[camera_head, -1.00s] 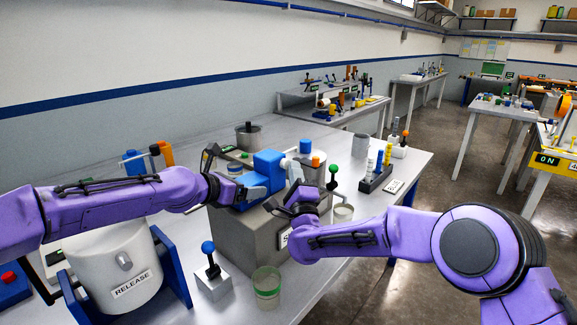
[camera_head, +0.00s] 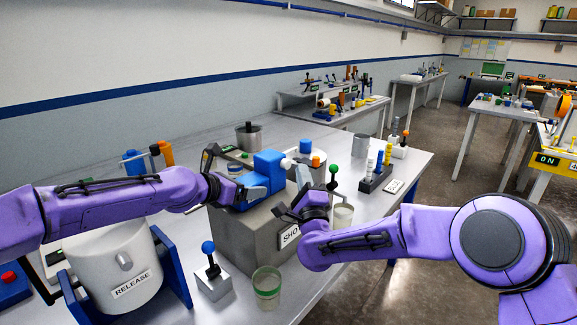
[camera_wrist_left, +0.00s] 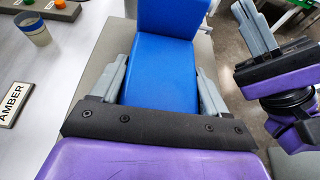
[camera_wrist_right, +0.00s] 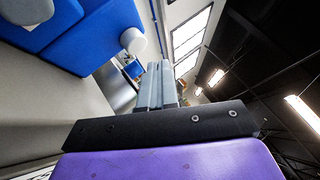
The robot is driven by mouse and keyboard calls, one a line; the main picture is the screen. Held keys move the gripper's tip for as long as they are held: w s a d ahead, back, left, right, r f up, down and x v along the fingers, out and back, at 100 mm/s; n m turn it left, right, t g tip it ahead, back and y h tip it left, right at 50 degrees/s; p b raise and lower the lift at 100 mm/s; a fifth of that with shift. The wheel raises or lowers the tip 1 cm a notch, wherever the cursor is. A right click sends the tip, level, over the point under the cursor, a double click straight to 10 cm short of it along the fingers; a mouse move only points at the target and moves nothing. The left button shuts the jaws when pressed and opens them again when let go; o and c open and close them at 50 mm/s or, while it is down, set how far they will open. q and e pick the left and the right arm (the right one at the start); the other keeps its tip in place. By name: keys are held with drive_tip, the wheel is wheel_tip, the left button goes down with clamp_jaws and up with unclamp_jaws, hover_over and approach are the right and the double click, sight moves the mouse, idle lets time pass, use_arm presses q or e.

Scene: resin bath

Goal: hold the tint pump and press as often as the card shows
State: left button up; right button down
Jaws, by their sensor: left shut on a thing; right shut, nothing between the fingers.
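The blue tint pump (camera_head: 265,171) sits on a grey block (camera_head: 245,240), with a white knob (camera_head: 287,164) on its right side. My left gripper (camera_head: 238,188) is shut on the pump's blue body, which also shows between its fingers in the left wrist view (camera_wrist_left: 160,72). My right gripper (camera_head: 304,178) is shut and empty, just right of the knob. In the right wrist view its fingers (camera_wrist_right: 157,86) are together and the knob (camera_wrist_right: 132,40) stands apart from them. A card (camera_head: 289,236) on the block's front reads "SHO"; my right gripper hides the rest.
A white "RELEASE" vessel (camera_head: 118,270) in a blue stand is at front left. A blue-knobbed lever (camera_head: 209,248) and a glass cup (camera_head: 267,282) stand before the block.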

drive_tip(key=s+d, duration=0.4)
drive_tip(key=s, duration=0.1)
idle(0.3)
drive_tip(key=shift+d, duration=0.1)
use_arm(q)
drive_tip(key=o, duration=1.3)
